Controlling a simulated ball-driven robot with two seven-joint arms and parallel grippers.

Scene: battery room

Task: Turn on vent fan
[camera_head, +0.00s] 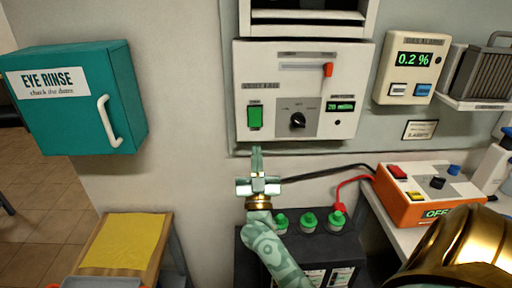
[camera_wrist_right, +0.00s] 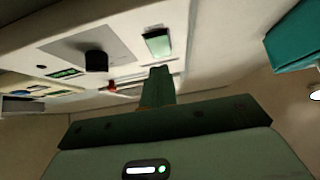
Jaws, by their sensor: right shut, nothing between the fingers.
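The white vent fan panel (camera_head: 320,84) is on the wall, with a green rocker switch (camera_head: 255,117) at its lower left. A black knob (camera_head: 297,120) is right of the switch, and a red slider handle (camera_head: 327,70) sits at the right end of a slot above. A small green-lit display (camera_head: 340,107) reads about 20. My right gripper (camera_head: 256,156) is shut and empty, pointing up just below the switch. In the right wrist view the shut fingers (camera_wrist_right: 158,84) point toward the switch (camera_wrist_right: 158,43), apparently with a small gap. My left gripper is out of view.
A teal eye rinse cabinet (camera_head: 85,100) is at left. Below are a battery with green caps (camera_head: 308,220) and an orange box (camera_head: 425,207) showing OFF. A yellow-topped stand (camera_head: 124,241) is at lower left.

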